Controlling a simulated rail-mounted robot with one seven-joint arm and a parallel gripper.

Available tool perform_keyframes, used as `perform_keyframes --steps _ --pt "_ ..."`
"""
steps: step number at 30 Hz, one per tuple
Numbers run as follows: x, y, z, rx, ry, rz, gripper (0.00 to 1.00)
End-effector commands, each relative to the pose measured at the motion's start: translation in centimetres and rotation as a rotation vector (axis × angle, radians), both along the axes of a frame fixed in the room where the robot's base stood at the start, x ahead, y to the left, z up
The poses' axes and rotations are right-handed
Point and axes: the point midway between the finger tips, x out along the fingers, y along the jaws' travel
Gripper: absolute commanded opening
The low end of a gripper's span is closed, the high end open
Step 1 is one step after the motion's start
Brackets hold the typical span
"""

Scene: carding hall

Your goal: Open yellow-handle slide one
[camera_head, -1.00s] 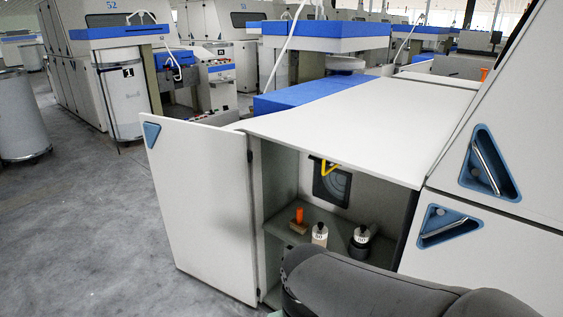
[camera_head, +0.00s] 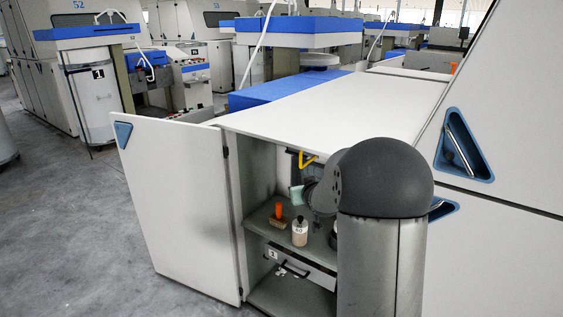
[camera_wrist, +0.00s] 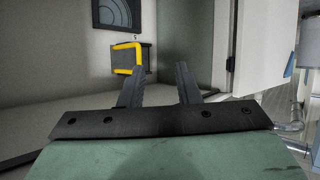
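The yellow handle (camera_head: 308,160) hangs just under the top edge of the open white cabinet, near my arm. In the wrist view the yellow handle (camera_wrist: 128,45) is a squared loop in front of a small dark grey plate (camera_wrist: 148,58), left of centre. My gripper (camera_wrist: 158,68) is open, with two dark fingers apart and nothing between them. The handle is ahead of the left finger and appears apart from it. In the head view my wrist is inside the cabinet opening, and the fingers cannot be made out there.
The cabinet door (camera_head: 180,210) stands open at left. A shelf inside holds an orange-topped item (camera_head: 278,211) and a white bottle (camera_head: 300,232). Below is a panel with a black handle (camera_head: 294,270). A dark square panel (camera_wrist: 118,14) is on the inner wall.

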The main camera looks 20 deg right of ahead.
Motion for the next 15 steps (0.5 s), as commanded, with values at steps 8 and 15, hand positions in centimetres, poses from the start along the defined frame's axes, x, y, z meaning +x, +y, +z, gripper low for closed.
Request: perform_keyframes --steps 8,15 --pt "4.8 -9.1 -2.2 0.021 -0.383 0.135 0.3" --pt "6.0 -9.9 -2.1 0.029 -0.443 0.171 0.3"
